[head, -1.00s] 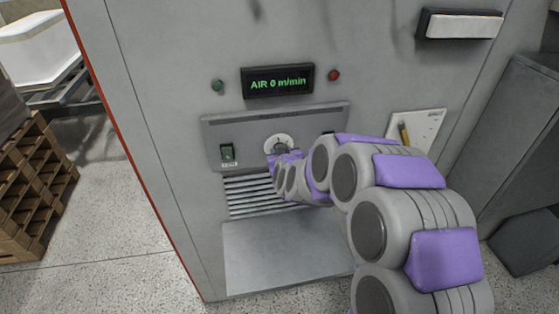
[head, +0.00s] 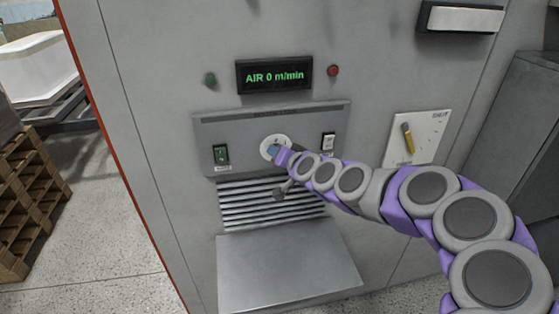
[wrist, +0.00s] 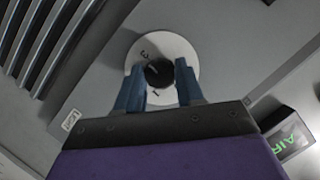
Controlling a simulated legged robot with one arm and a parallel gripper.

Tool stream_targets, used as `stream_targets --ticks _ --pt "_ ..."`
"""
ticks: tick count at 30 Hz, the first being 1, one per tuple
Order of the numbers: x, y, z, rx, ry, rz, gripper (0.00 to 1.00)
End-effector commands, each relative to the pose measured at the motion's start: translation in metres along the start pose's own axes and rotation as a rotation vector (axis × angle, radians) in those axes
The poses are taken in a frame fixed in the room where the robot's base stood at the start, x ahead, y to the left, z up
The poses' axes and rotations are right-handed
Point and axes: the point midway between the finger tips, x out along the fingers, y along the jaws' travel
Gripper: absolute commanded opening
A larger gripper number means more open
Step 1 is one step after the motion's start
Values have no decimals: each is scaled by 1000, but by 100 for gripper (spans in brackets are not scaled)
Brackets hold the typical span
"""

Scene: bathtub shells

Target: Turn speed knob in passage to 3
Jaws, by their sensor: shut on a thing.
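The speed knob is a dark round knob (wrist: 159,72) on a white dial (wrist: 183,50), seen close in the wrist view. Numbers 3 and 1 show on the dial; the other marks are hidden or unclear. In the head view the dial (head: 266,150) sits mid-panel, partly covered by my arm. My gripper (wrist: 160,77) has its two blue fingers closed on either side of the knob; it also shows in the head view (head: 274,151). The display (head: 274,75) reads "AIR 0 m/min".
A green switch (head: 221,154) is left of the dial and a white switch (head: 328,142) right of it. Below are a slatted vent (head: 272,208) and a metal shelf (head: 285,268). A yellow-handled lever (head: 408,138) on a white plate is farther right.

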Motion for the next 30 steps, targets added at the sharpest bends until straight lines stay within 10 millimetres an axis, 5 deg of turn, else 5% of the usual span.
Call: stream_targets --ticks 19,20,27,30 --pt "0 1 0 51 -1 -19 7" --pt "0 1 0 51 -1 -19 38" --pt "-1 0 0 49 1 -20 61" --pt "-1 0 0 49 2 -20 63"
